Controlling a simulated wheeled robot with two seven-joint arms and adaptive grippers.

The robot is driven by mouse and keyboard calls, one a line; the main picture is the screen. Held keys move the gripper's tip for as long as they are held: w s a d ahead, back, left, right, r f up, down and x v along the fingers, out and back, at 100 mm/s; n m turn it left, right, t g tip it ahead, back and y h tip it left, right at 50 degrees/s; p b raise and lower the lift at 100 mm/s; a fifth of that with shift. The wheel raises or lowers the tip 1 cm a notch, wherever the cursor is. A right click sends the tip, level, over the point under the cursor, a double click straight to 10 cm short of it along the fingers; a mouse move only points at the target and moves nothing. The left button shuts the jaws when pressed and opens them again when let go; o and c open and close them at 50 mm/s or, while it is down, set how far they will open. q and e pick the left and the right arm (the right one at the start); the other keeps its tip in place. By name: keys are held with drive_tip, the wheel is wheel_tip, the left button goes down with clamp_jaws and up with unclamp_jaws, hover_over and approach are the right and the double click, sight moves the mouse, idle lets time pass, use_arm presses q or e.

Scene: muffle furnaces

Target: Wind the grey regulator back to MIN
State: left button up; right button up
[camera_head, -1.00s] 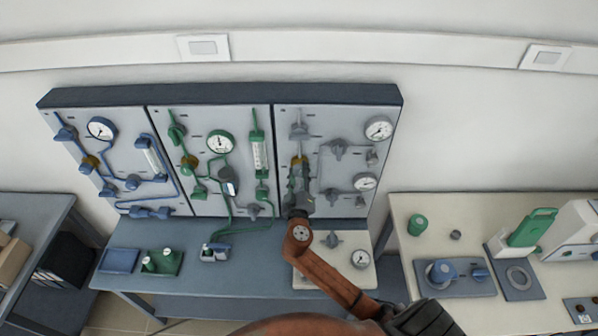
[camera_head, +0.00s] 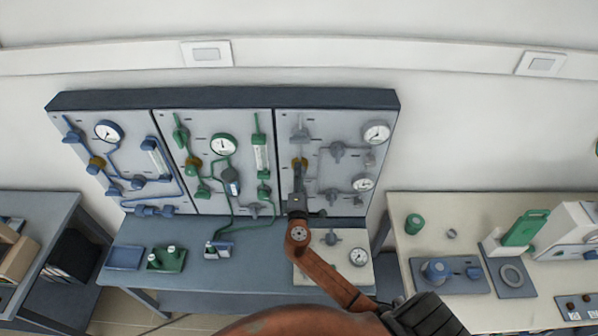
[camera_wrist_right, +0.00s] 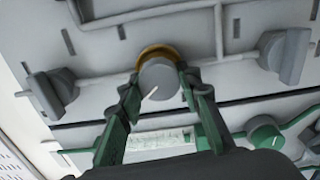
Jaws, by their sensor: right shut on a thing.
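The grey regulator is a round grey knob with a white pointer line and a brass collar. In the right wrist view the knob (camera_wrist_right: 160,84) sits between my fingertips, its line slanting to the lower left. No MIN mark is legible. My left gripper is out of view.
Grey valve handles (camera_head: 337,152) and two gauges (camera_head: 376,133) sit right of the regulator. A green-piped panel (camera_head: 205,125) adjoins on the left. Below, a pale plate (camera_head: 330,265) with a gauge lies on the blue bench (camera_head: 200,300).

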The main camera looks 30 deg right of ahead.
drive_tip(key=n+p, duration=0.3)
drive_tip(key=n, duration=0.2)
drive_tip(key=shift+n, duration=0.3)
drive_tip(key=shift+d+f+n+p, duration=0.1)
drive_tip(key=shift+n+p, duration=1.35)
drive_tip(key=shift+n, duration=0.75)
drive_tip(key=o, duration=1.2)
drive_tip(key=shift+c, duration=0.2)
drive_tip(key=shift+s+f, duration=0.1)
drive_tip(key=shift+s, duration=0.05)
drive_tip(key=v, duration=1.2)
